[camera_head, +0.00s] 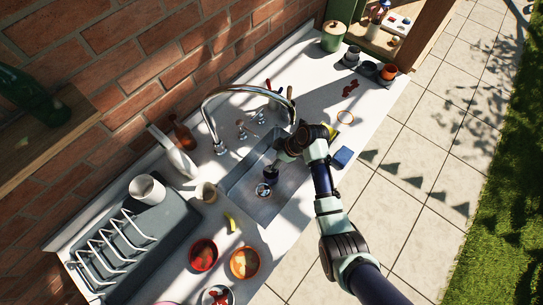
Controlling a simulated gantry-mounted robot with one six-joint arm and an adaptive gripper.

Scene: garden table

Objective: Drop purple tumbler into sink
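The sink (290,187) is a grey rectangular basin set in the white counter, under a tall curved chrome faucet (207,119). I cannot clearly make out a purple tumbler.
A dish rack (117,245) with a white cup (147,189) stands left. A beige cup (206,192), a red bowl (203,255) and an orange bowl (244,263) sit left of the sink. A blue sponge (342,157) lies right. A green canister (333,36) stands at the back.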

